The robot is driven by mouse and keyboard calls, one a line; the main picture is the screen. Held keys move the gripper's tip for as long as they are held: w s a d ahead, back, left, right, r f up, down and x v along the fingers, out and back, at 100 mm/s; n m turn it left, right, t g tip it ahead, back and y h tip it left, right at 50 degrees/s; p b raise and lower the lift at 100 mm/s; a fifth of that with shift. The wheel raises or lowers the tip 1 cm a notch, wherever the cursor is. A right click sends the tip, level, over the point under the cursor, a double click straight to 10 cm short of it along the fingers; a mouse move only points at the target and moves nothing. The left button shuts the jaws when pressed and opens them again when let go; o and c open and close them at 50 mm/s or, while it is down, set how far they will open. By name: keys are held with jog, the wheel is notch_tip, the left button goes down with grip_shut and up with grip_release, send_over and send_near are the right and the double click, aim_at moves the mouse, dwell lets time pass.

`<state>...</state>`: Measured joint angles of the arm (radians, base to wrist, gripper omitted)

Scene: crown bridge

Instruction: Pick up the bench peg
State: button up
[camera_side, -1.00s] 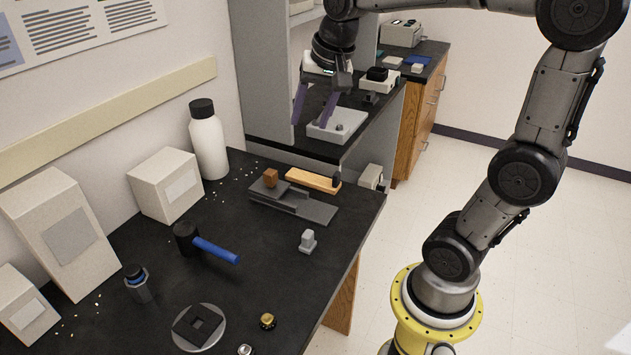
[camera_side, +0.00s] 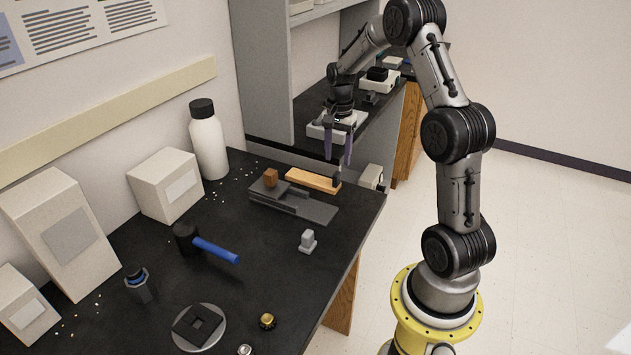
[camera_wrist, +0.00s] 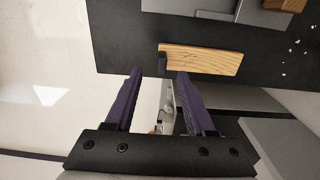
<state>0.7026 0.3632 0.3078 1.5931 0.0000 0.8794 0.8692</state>
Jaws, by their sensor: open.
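The bench peg (camera_side: 312,180) is a light wooden bar with a dark block at its right end. It lies near the far right edge of the black bench, behind a grey stepped block. In the wrist view the bench peg (camera_wrist: 205,60) lies ahead of the fingertips, with its dark end between their lines. My gripper (camera_side: 338,160) has purple fingers pointing down, apart and empty, above and behind the peg's dark end. In the wrist view my gripper (camera_wrist: 160,73) is open, and its fingers do not surround the peg.
The grey stepped block (camera_side: 300,204) with a brown cube (camera_side: 270,178) sits just in front of the peg. The cabinet (camera_side: 270,75) rises behind the bench.

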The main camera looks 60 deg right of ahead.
aim_at(337, 173)
jog(key=f, duration=0.8)
jog(key=shift+w+d, duration=0.2)
jog(key=shift+d, duration=0.2)
jog(key=shift+c, duration=0.2)
grip_shut()
